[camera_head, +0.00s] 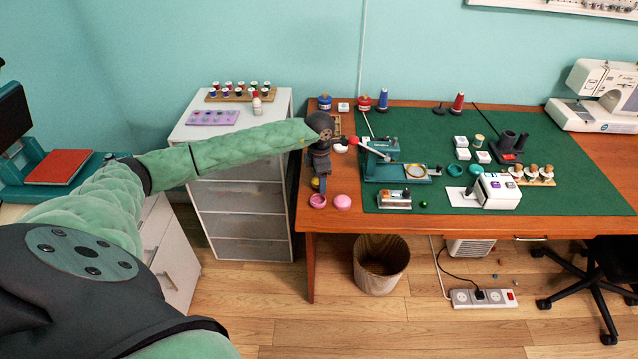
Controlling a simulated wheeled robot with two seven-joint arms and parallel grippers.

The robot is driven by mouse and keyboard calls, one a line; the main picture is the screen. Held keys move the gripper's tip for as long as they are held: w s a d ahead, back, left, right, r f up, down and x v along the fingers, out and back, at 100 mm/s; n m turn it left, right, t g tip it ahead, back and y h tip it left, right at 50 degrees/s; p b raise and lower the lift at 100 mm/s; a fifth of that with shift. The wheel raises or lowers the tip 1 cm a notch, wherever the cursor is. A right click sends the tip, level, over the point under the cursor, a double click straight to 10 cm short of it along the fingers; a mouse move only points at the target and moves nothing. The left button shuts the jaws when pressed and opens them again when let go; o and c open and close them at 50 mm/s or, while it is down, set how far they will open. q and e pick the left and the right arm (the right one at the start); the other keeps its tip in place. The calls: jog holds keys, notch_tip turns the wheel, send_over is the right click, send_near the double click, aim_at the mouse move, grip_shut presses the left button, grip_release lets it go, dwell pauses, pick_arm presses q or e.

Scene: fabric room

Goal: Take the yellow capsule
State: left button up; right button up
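A small yellow object (315,184), which looks like the yellow capsule, is at the left end of the wooden desk (450,228). It is partly hidden by my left gripper (321,186). My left arm reaches in from the left, and the gripper points down over the desk's left end, right beside the yellow object. At this size I cannot tell whether the fingers are open or touch it. My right gripper is not in view.
Two pink round pieces (342,202) lie just in front of the gripper. A teal press (384,165) stands to the right on the green mat (590,195). A white drawer cabinet (245,195) stands left of the desk. A waste basket (381,266) is below.

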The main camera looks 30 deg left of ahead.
pick_arm(q)
jog(key=c, duration=0.8)
